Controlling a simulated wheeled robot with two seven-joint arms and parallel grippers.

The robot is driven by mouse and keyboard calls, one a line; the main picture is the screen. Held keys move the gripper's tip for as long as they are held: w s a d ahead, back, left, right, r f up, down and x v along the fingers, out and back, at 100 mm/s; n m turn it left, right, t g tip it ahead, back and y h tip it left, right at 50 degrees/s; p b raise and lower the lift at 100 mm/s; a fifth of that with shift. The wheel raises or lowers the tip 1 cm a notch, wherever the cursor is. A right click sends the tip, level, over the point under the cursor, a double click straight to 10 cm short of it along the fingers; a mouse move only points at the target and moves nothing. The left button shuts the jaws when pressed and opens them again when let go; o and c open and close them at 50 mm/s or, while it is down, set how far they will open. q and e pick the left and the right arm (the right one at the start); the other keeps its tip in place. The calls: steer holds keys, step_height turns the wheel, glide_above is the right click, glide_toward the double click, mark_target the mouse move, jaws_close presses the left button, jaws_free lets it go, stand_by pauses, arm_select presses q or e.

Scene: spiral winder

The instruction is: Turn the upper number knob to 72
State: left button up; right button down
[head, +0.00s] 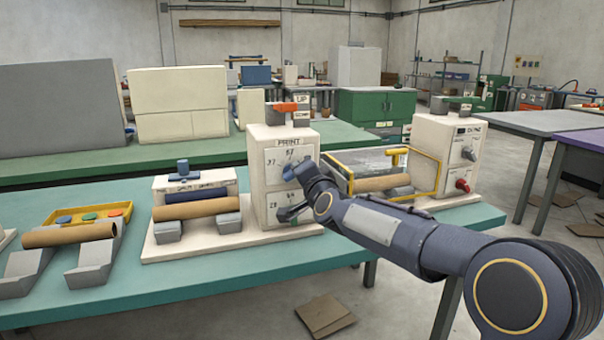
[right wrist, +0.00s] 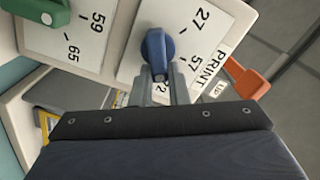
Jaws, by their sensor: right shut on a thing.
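The upper number knob (right wrist: 157,45) is blue and sits on a white dial plate (right wrist: 195,62) with printed numbers 27 and 57 and the word PRINT. Another number is partly hidden by my right gripper's fingers; only a 2 shows clearly. My right gripper (right wrist: 160,88) is shut on the blue knob. In the head view, my right gripper (head: 291,180) is at the front of the white PRINT box (head: 265,150) and covers much of its dials. A lower green knob (right wrist: 42,8) has 59 and 65 beside it. My left gripper is not in view.
An orange lever (head: 284,106) tops the PRINT box. A brown roll (head: 197,209) on grey supports lies left of it. A yellow-framed unit (head: 436,172) and a second white box (head: 455,150) with a red knob stand right, behind my arm.

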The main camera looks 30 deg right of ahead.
steer(key=c, duration=1.4)
jaws_free()
steer(key=v, duration=0.7)
steer(key=shift+s, duration=0.4)
steer(key=shift+a, duration=0.1)
steer(key=s+a+f+n+g+y, duration=0.35)
steer(key=s+a+f, duration=0.25)
steer(key=s+f, duration=0.3)
steer(key=s+a+f+n+g+y, duration=0.2)
steer(key=s+a+f+n+g, duration=0.3)
steer(key=s, duration=0.5)
steer(key=s+a+f+n+g+y, duration=0.25)
steer(key=s+a+f+n, duration=0.3)
steer(key=s+f, duration=0.4)
step_height(320, 180, up, 23)
steer(key=g+p, duration=0.1)
steer(key=p, duration=2.2)
steer(key=shift+s+m, duration=0.4)
steer(key=shift+s, duration=0.05)
